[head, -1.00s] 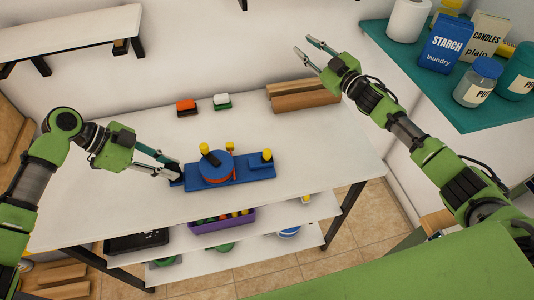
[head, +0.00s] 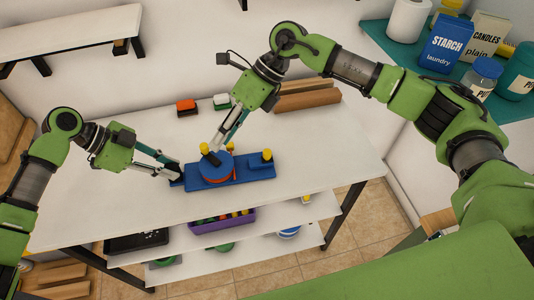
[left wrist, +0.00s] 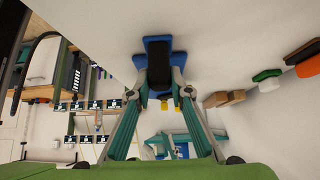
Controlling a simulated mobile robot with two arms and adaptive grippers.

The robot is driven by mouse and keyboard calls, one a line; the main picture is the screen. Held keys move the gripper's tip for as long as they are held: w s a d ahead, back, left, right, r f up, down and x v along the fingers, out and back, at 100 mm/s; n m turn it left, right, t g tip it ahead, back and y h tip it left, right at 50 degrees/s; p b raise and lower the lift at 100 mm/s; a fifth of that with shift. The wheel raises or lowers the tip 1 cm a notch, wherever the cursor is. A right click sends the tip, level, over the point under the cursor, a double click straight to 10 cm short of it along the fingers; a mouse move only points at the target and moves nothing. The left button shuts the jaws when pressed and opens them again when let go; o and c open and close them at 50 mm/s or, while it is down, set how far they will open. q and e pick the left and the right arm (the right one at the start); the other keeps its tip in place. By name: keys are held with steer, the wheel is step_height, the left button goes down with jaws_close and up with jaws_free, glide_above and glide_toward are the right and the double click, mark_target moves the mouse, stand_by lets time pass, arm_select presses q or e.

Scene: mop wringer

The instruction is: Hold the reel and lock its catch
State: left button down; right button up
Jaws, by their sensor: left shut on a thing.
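The reel is a blue round drum (head: 216,167) with an orange-red edge below it, on a long blue base (head: 246,170) on the white table. A yellow knob (head: 204,148) stands on the drum's left; another yellow knob (head: 267,155) stands at the base's right end. A small yellow part (head: 230,147) shows behind the drum. My left gripper (head: 176,171) is at the base's left end; in the left wrist view it is shut on a black grip (left wrist: 159,72). My right gripper (head: 217,146) points down beside the drum's yellow knob; its finger gap and any contact are unclear.
An orange block (head: 186,107), a green-and-white block (head: 221,102) and brown wooden bars (head: 306,96) are at the table's back. A teal shelf (head: 455,72) with jars and boxes is at upper right. The table's front and right are clear.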

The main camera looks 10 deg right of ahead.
steer(key=d+f+n+h, duration=0.2)
steer(key=d+h, duration=0.1)
steer(key=n+t+h, duration=0.2)
steer(key=n+h, duration=0.1)
steer(key=h, duration=0.2)
glide_above(267, 151)
steer(key=shift+f, duration=3.4)
jaws_close()
